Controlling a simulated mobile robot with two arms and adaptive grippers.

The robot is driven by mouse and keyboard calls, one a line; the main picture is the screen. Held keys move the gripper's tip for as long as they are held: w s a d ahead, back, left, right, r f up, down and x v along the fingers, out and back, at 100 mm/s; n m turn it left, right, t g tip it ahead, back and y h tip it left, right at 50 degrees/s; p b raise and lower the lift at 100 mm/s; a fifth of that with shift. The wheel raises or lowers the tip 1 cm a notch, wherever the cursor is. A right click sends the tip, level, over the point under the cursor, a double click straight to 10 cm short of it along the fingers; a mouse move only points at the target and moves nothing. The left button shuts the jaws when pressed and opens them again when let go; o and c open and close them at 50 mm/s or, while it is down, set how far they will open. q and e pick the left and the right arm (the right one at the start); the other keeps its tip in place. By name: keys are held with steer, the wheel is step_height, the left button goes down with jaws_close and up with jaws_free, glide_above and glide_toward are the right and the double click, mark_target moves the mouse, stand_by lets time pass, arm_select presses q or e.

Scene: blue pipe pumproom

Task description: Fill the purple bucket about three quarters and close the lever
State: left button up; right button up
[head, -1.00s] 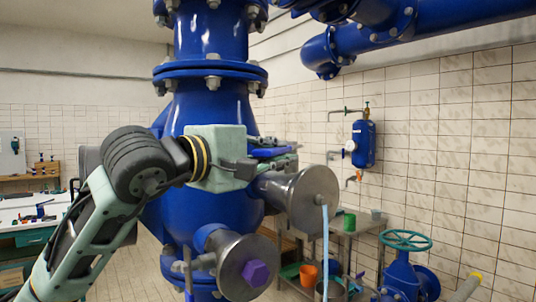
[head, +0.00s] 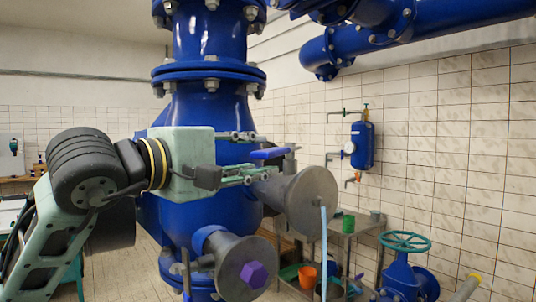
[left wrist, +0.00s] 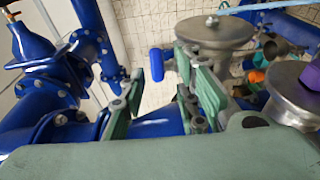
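My left gripper (head: 247,157) is open and empty beside the big blue pipe, its two green fingers apart. The blue lever (head: 268,153) sits on the valve just right of the fingertips, apart from them. In the left wrist view, the blue lever end (left wrist: 156,64) shows beyond the gap between the fingers (left wrist: 160,97). A light blue water stream (head: 325,250) falls from the steel flange outlet (head: 312,200). A dark container (head: 334,290) shows partly at the stream's foot; I cannot tell if it is the purple bucket or how full it is. My right gripper is not in view.
A lower steel flange with a purple hexagonal piece (head: 254,274) juts out below the valve. Behind stand a metal table (head: 350,228), an orange bucket (head: 307,275) and a teal handwheel (head: 405,241). Tiled floor is free at the left.

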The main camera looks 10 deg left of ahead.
arm_select(q)
steer(key=v, duration=0.6)
steer(key=shift+s+a, duration=0.2)
steer(key=shift+s, duration=0.2)
stand_by(7.0)
